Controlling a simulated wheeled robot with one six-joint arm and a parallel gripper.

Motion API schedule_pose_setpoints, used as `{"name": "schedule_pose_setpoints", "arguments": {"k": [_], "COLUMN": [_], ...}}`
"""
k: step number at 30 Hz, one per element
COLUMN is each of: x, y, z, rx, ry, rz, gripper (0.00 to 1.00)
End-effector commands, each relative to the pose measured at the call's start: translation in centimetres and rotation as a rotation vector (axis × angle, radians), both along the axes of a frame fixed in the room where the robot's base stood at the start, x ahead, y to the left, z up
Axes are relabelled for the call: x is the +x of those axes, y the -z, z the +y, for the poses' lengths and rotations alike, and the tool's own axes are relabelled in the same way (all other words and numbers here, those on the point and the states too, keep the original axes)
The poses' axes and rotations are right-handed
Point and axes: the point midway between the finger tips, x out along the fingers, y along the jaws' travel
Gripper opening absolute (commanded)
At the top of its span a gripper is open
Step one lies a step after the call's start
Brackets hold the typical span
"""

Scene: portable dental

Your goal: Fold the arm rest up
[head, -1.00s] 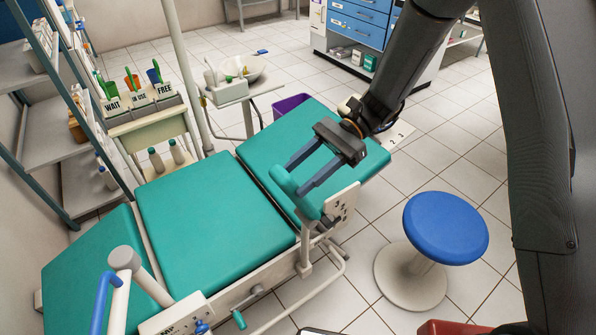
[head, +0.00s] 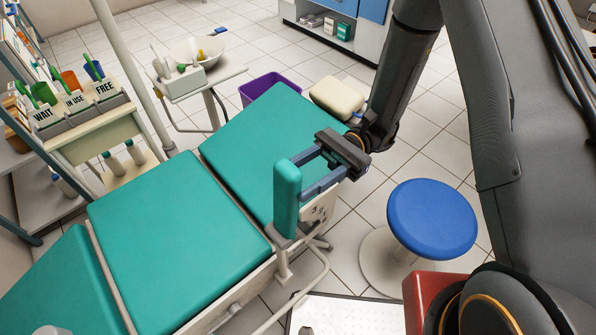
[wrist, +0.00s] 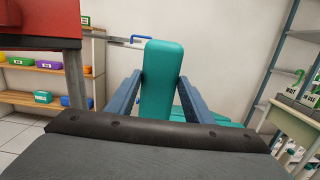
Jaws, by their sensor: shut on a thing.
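The green padded arm rest (head: 286,200) stands upright at the near right edge of the green dental chair (head: 180,240), beside its backrest. In the wrist view the arm rest (wrist: 162,78) rises between the two blue fingers. My gripper (head: 298,180) is shut on the arm rest, with one finger on either side of the pad. The arm rest's pivot at its lower end is near a white plate on the chair's side, partly hidden by the gripper and pad.
A blue stool (head: 432,218) stands right of the chair, with a red box (head: 428,290) in front of it. A purple bin (head: 272,88) and a cream cushioned thing (head: 338,97) are behind the backrest. A cart with labelled holders (head: 95,140) stands at left.

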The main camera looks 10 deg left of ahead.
Motion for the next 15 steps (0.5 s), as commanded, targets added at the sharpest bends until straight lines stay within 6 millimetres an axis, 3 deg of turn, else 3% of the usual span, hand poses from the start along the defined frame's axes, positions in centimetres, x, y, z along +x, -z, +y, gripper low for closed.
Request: {"name": "schedule_pose_setpoints", "arguments": {"k": [9,10,12,15], "x": [0.20,0.21,0.21,0.16], "y": [0.37,0.36,0.33,0.27], "z": [-0.20,-0.22,-0.21,-0.18], "rx": [-0.005,-0.005,-0.004,-0.004], "ry": [0.005,0.005,0.005,0.004], "rz": [-0.008,-0.008,-0.007,-0.005], "gripper": [0.06,0.52,0.63,0.66]}}
